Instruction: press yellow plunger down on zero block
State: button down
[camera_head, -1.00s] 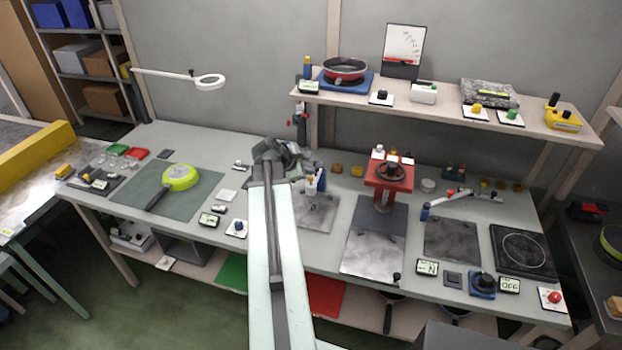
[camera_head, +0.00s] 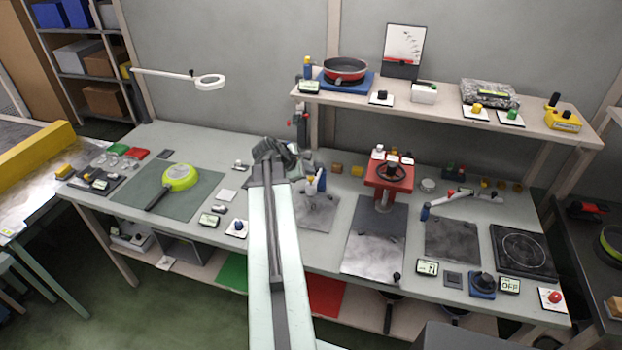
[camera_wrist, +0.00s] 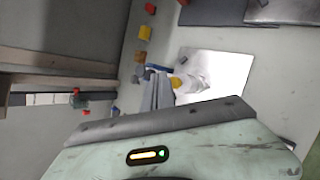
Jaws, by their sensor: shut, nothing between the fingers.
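In the wrist view a small yellow part (camera_wrist: 177,82), which looks like the plunger, shows on a pale body at the left edge of a bright plate (camera_wrist: 215,68). The body is partly hidden, so I cannot make out the zero block clearly. My gripper (camera_wrist: 160,76) is shut and empty, its fingers just left of the yellow part. I cannot tell whether they touch. In the head view my gripper (camera_head: 286,155) is over the middle of the bench, next to a blue and white item (camera_head: 318,180) behind the grey plate (camera_head: 318,212).
A red press with a handwheel (camera_head: 388,174) stands to the right. Small orange and yellow blocks (camera_head: 357,170) lie behind. A raised shelf (camera_head: 430,104) runs along the back. A green pan (camera_head: 180,177) lies on a mat to the left.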

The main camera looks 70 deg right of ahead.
aim_at(311, 179)
jog(key=shift+f+b, duration=0.4)
jog(key=shift+f+b, duration=0.95)
dwell(0.9)
jog(key=shift+a+f+b, duration=0.2)
jog(key=shift+f+b, duration=0.1)
jog(key=shift+b, duration=0.05)
dwell(0.6)
jog(key=shift+d+r+p, duration=0.15)
jog(key=shift+r+p, duration=0.6)
jog(key=shift+p, duration=0.05)
jog(key=shift+d+r+p, duration=0.1)
jog(key=shift+r+p, duration=0.65)
notch_tip(311, 179, up, 5)
jog(key=p, duration=0.5)
jog(key=shift+r, duration=0.1)
